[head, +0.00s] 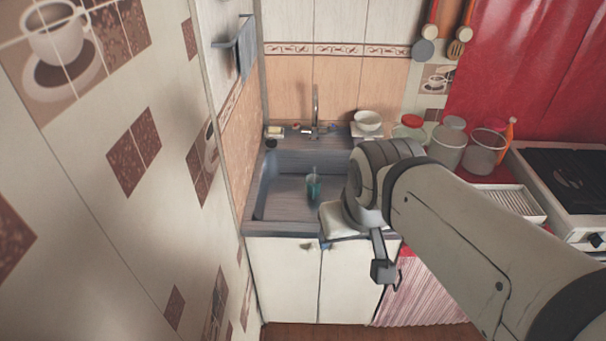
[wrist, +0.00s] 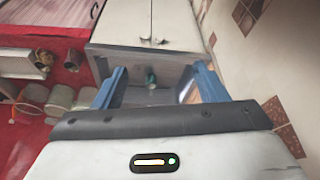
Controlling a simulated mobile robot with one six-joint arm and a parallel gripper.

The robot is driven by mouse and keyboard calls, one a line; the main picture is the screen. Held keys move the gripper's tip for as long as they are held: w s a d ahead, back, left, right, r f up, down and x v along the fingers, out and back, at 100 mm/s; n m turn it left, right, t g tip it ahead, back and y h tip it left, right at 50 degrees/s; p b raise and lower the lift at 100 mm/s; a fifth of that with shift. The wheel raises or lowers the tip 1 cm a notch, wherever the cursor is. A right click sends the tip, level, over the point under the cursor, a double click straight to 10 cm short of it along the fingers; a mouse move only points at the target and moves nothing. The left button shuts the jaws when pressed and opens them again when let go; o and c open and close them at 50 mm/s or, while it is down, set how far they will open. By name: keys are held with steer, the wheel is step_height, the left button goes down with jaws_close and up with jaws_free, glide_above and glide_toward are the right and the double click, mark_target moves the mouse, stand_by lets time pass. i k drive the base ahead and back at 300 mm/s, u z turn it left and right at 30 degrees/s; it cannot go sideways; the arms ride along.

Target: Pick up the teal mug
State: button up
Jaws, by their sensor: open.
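The teal mug (head: 314,188) stands in the sink basin, left of my arm in the head view. Something thin and pale shows at its top, too small to make out. In the wrist view the mug (wrist: 151,78) appears small between the two blue fingers of my gripper (wrist: 160,68), well beyond them and touching neither. My gripper is open and empty. In the head view my wrist hangs over the sink's front right, and the fingers are mostly hidden.
The sink (head: 283,207) has raised walls and a tall faucet (head: 316,112) behind. White bowls (head: 368,121) and several jars (head: 447,146) stand right of it. A tiled wall (head: 130,190) is close on the left. A stove (head: 570,185) is at far right.

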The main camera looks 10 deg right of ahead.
mark_target(313, 191)
steer(key=u, duration=1.95)
steer(key=k, duration=1.9)
steer(key=z, duration=1.3)
steer(key=i, duration=1)
steer(key=z, duration=0.05)
